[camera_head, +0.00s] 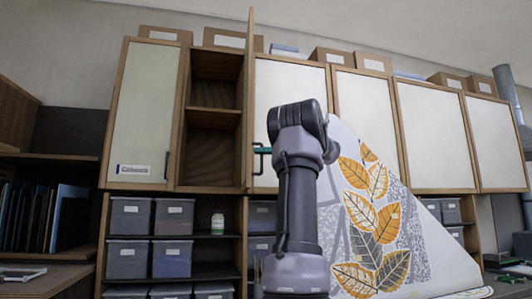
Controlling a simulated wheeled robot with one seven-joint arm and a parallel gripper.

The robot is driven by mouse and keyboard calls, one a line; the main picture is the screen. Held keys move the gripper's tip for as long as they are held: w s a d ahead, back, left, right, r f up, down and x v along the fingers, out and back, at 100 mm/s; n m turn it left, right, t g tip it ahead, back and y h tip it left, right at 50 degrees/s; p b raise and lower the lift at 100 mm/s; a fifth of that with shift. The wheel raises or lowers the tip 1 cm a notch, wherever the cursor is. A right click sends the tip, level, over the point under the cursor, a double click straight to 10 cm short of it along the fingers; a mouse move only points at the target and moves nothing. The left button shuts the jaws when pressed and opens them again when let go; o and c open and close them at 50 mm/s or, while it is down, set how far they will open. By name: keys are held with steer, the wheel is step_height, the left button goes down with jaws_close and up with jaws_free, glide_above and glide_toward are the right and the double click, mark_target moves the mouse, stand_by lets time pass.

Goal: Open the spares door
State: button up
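A row of wall cupboards with pale panels and wooden frames spans the picture. One door (250,95) stands open, seen nearly edge-on, swung out toward me at the right side of an open bay (213,105) with empty shelves. I cannot read a spares label on any door. A black handle (262,160) shows beside the open door's lower part; I cannot tell which door it belongs to. My arm rises in front of the closed door (290,85) right of it. A small teal piece by the handle may be part of my gripper, which is otherwise hidden behind my arm.
The closed left door (147,100) bears a label that seems to read "Colours". Grey bins (130,215) and a small jar (217,223) fill the shelves below. A large leaf-painted panel (385,225) stands close to my arm's right. Boxes (232,40) line the cupboard tops.

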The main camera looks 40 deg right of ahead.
steer(key=v, duration=1)
steer(key=shift+s+d, duration=0.2)
steer(key=shift+d, duration=0.1)
